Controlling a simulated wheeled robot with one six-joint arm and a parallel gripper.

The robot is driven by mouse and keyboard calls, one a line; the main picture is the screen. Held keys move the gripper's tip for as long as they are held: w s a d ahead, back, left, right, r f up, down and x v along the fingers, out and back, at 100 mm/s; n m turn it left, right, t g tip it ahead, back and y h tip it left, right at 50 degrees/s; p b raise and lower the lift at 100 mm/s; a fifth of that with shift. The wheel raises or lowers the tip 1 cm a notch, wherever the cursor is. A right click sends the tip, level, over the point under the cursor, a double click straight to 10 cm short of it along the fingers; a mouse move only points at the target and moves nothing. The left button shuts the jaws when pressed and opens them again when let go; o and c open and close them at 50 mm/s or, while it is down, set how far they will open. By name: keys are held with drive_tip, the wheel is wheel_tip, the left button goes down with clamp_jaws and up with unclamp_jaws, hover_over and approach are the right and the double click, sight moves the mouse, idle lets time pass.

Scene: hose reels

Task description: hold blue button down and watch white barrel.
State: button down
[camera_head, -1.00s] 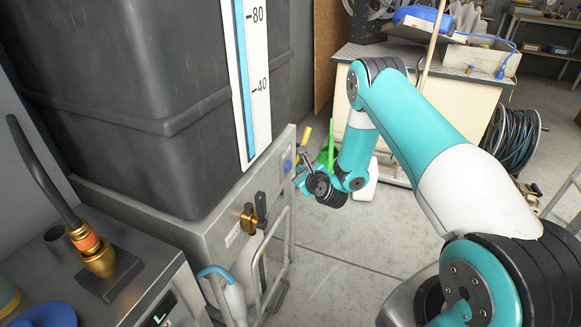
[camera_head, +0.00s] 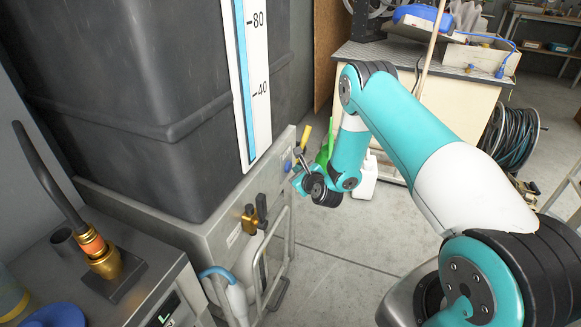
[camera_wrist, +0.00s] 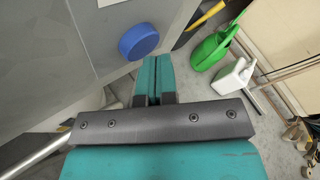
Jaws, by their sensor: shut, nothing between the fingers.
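The round blue button (camera_wrist: 139,42) sticks out from a grey panel in the wrist view; in the head view it shows small (camera_head: 287,165) on the tank stand. My gripper (camera_wrist: 153,62) has its teal fingers shut together and empty. The fingertips look just right of and below the button in the wrist view; I cannot tell whether they touch it. I see no clear white barrel. A white canister (camera_wrist: 232,78) stands on the floor and shows partly behind my arm in the head view (camera_head: 366,180).
A dark tank (camera_head: 130,100) carries a white gauge (camera_head: 258,75) marked 40 and 80 with a blue column. A brass valve (camera_head: 250,219) and a bent rail (camera_head: 263,262) are on the stand's front. A green watering can (camera_wrist: 212,48) stands beside the canister. Floor in front is clear.

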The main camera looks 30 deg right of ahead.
drive_tip(key=shift+w+a+p, duration=0.3)
drive_tip(key=shift+w+p, duration=0.05)
drive_tip(key=shift+p, duration=0.3)
idle(0.4)
idle(2.3)
drive_tip(key=shift+s+d+b, duration=0.65)
drive_tip(key=shift+s+b, duration=0.1)
drive_tip(key=shift+b, duration=0.05)
drive_tip(key=s+d+b, duration=0.1)
drive_tip(key=s+b, duration=0.1)
drive_tip(key=b, duration=0.1)
drive_tip(key=s+d+b, duration=0.2)
drive_tip(key=b, duration=0.1)
